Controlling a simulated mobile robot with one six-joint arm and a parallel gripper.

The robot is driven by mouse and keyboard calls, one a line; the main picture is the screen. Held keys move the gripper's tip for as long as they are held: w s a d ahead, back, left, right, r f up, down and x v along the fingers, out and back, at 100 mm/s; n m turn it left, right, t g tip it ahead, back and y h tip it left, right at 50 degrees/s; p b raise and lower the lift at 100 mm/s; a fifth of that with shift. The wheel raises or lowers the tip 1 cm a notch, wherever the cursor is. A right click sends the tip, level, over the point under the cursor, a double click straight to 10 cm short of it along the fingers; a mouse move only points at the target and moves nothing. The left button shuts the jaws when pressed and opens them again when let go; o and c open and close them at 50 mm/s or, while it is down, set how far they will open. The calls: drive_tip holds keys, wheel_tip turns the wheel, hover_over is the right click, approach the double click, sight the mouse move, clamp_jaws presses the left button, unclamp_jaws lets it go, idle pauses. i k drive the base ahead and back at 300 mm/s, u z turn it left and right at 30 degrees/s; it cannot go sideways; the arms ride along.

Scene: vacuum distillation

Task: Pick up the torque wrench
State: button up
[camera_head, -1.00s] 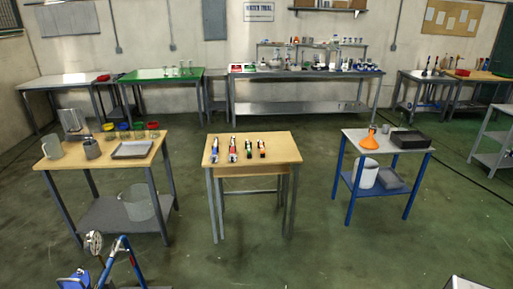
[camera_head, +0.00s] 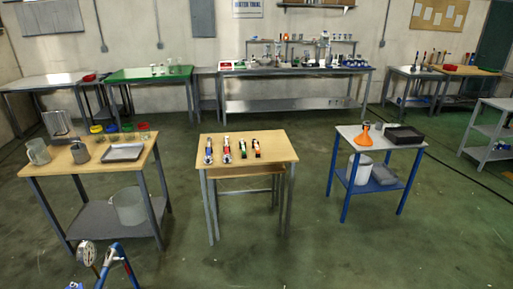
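Several small hand tools lie side by side on the wooden middle table (camera_head: 272,143). They are a blue-marked tool (camera_head: 208,151), a red-and-blue tool (camera_head: 226,150), a green-marked tool (camera_head: 243,148) and an orange-and-black tool (camera_head: 257,148). They are too small for me to tell which one is the torque wrench.
A left table (camera_head: 85,168) holds a mug, jars and a tray. A blue-framed table (camera_head: 376,138) on the right holds an orange funnel (camera_head: 364,134) and a dark tray. Green floor is clear between the tables.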

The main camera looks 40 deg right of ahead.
sight(226, 140)
drive_tip(key=z, duration=0.8)
drive_tip(key=k, duration=1)
drive_tip(key=i, duration=0.75)
drive_tip(key=z, duration=0.05)
